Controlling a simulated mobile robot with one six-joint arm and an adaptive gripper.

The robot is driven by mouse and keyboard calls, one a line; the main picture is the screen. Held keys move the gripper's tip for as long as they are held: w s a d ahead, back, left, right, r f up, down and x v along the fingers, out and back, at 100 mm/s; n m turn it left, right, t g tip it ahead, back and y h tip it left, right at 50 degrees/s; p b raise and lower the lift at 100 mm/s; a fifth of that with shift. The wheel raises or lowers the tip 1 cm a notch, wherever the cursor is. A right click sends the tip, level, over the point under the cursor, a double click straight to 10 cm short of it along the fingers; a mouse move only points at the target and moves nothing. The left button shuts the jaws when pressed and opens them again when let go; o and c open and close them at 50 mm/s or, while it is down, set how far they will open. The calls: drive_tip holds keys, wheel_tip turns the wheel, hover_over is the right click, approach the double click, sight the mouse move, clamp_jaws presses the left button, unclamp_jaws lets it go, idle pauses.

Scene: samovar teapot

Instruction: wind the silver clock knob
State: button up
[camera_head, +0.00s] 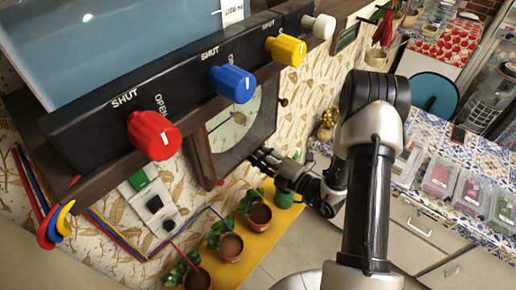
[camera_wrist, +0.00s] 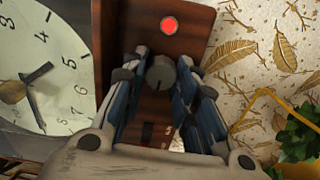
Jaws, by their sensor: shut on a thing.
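The clock (camera_head: 232,125) hangs on the patterned wall in a dark wooden case, and its white dial (camera_wrist: 45,65) fills the left of the wrist view. The silver-grey knob (camera_wrist: 160,74) sits on the wooden panel (camera_wrist: 150,25) to the right of the dial. My gripper (camera_wrist: 160,80) is shut on the knob, with one finger on each side of it. In the head view my gripper (camera_head: 262,158) reaches the lower right of the clock case and hides the knob there. A red round light (camera_wrist: 170,25) shows above the knob.
Red (camera_head: 154,135), blue (camera_head: 232,84) and yellow (camera_head: 286,50) knobs stick out from a black panel above the clock. Potted plants (camera_head: 229,248) stand on a yellow shelf below. A tiled counter with clear boxes (camera_head: 440,174) is at the right.

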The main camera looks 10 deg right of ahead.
drive_tip(key=shift+d+r+m+p, duration=0.1)
drive_tip(key=shift+m+p, duration=1.7)
drive_tip(key=shift+m, duration=2.35)
drive_tip(key=shift+r+m+p, duration=0.1)
drive_tip(key=shift+m+p, duration=1.7)
drive_tip(key=shift+m, duration=2.35)
drive_tip(key=shift+w, duration=0.1)
drive_tip(key=o, duration=1)
